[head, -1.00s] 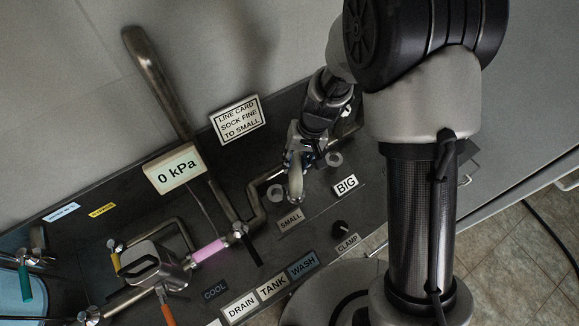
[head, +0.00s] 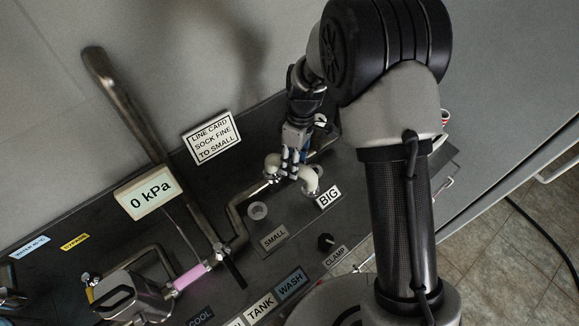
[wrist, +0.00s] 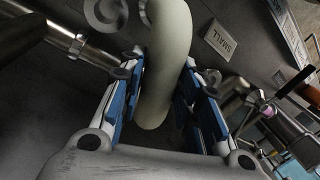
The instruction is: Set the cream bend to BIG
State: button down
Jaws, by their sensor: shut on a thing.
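The cream bend (head: 311,183) is a smooth curved pipe. In the head view one rounded end is by the end of the steel line and the other is by the BIG label (head: 328,197). I cannot tell whether its ends touch the ports. My gripper (head: 290,163) is shut on the bend around its middle. In the wrist view the cream bend (wrist: 164,65) runs between the blue-padded fingers. The SMALL label (head: 273,237) lies lower left, with an open round port (head: 258,210) above it. The steel pipe end (wrist: 78,46) is left of the fingers.
A black CLAMP knob (head: 325,242) stands below the BIG label. A 0 kPa display (head: 150,194) and a line card (head: 212,137) reading SOCK FINE TO SMALL are at left. A pink tube (head: 190,276) and a steel box (head: 132,298) sit lower left.

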jog(key=shift+w+d+n+h+p, duration=0.1)
jog(key=shift+w+n+h+p, duration=0.1)
jog(key=shift+w+n, duration=0.6)
jog(key=shift+w+n+h+p, duration=0.2)
jog(key=shift+w+n, duration=0.2)
jog(key=shift+n, duration=0.8)
jog(key=shift+w+d+n+h+p, duration=0.1)
jog(key=shift+w+n+p, duration=0.1)
jog(key=shift+w+n, duration=0.6)
jog(key=shift+s+n, duration=0.15)
jog(key=shift+n, duration=0.15)
jog(key=c, duration=1.2)
grip_release()
jog(key=shift+w+a+r, duration=0.1)
jog(key=shift+w+r, duration=0.3)
jog(key=shift+r, duration=1.6)
jog(key=shift+w+r, duration=0.4)
jog(key=shift+r, duration=1.55)
jog(key=shift+w+a+r, duration=0.1)
jog(key=shift+w+r, duration=0.3)
jog(key=shift+r, duration=1.6)
